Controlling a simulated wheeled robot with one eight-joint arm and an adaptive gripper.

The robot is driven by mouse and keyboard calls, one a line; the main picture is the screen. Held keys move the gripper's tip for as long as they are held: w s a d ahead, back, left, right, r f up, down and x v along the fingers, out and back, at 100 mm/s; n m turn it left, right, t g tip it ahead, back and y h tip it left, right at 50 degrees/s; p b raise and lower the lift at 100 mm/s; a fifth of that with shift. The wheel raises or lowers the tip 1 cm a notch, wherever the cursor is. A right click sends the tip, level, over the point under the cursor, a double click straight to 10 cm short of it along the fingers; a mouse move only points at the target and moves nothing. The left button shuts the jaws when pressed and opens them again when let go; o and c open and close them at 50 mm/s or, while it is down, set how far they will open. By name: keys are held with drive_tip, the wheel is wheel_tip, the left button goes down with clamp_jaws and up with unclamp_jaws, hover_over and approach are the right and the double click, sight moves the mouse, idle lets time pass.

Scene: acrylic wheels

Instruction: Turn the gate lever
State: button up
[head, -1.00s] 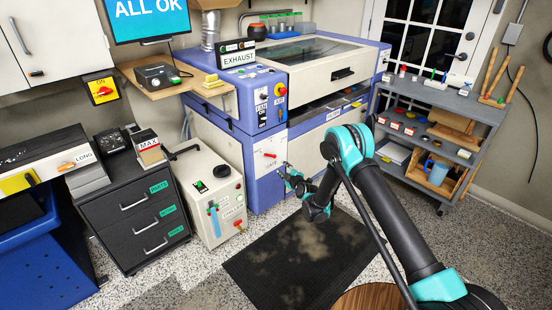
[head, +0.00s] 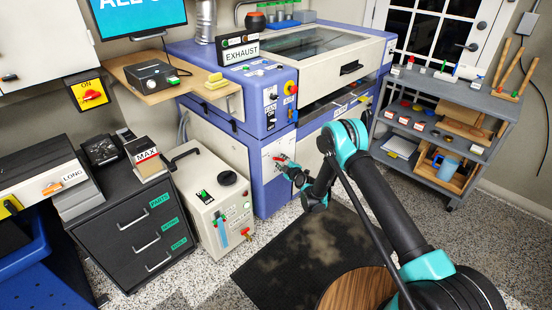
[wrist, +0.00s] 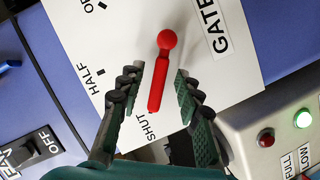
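The red gate lever (wrist: 159,70) is on a white panel (wrist: 120,30) marked HALF and SHUT, with a third, cut-off label at the top. Its round end is at the top in the wrist view, and its bar runs down toward SHUT. My gripper (wrist: 157,80) is open, with one dark finger on each side of the bar. Gaps show between the fingers and the bar, and I see no contact. In the head view, my gripper (head: 284,167) is at the white panel (head: 266,170) on the blue machine's front, and partly hides the lever there.
A beige unit (head: 212,200) with a green light stands left of the panel; its corner (wrist: 265,120) shows lower right in the wrist view. A black switch (wrist: 32,150) is lower left there. A dark mat (head: 300,260) covers the floor in front. A grey shelf cart (head: 445,125) stands right.

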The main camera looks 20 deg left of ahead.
drive_tip(key=shift+w+a, duration=0.15)
drive_tip(key=shift+a, duration=0.05)
drive_tip(key=shift+c, duration=0.4)
clamp_jaws()
